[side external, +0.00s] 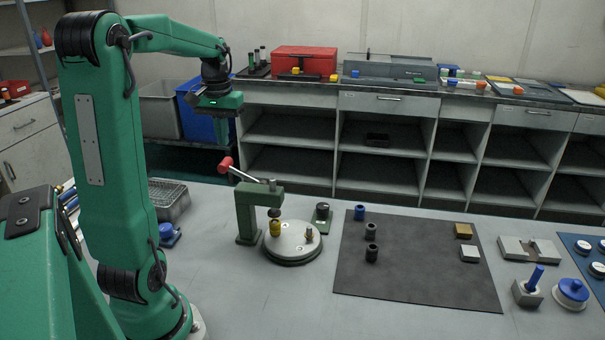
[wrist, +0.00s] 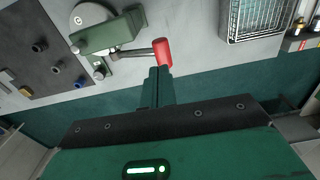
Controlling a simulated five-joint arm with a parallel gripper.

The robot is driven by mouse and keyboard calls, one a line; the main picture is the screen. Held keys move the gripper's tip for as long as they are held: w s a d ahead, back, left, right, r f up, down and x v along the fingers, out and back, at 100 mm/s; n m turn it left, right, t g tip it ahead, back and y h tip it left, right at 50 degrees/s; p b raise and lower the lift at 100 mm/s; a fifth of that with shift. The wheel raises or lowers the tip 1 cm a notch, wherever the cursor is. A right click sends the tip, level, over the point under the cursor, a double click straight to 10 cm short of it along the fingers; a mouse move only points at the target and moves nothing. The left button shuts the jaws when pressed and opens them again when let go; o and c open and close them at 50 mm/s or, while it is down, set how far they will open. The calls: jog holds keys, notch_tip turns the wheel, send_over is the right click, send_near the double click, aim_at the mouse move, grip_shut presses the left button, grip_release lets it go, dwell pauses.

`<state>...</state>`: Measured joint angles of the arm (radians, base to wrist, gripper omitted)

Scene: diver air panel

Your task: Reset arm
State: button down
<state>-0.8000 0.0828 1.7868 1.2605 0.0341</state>
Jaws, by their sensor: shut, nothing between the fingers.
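My arm is green and folded upright at the left in the side external view. My gripper (side external: 223,141) points down in the air, above and behind the red lever handle (side external: 225,164). Its fingers are together with nothing between them. In the wrist view my gripper (wrist: 158,74) shows at the centre, its tips close to the red handle (wrist: 162,52) in the picture; I cannot tell whether they touch. The handle belongs to a green press (side external: 246,212) that stands over a round white plate (side external: 292,241) with a yellow piece (side external: 274,227) under its ram.
A dark mat (side external: 415,262) carries blue and black cylinders, a gold block (side external: 463,230) and a white block (side external: 469,253). A wire basket (side external: 169,198) stands at the left. A blue knob (side external: 571,292) is at the right. Shelves line the back.

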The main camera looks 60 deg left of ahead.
jog(key=s+d+m+t, duration=0.2)
jog(key=d+m, duration=0.2)
jog(key=d, duration=1)
jog(key=s+d+m+t, duration=0.3)
jog(key=d+m, duration=0.1)
jog(key=d, duration=1)
jog(key=shift+f+m, duration=0.2)
jog(key=shift+m, duration=0.2)
jog(key=c, duration=2.1)
grip_release()
jog(key=shift+d, duration=0.1)
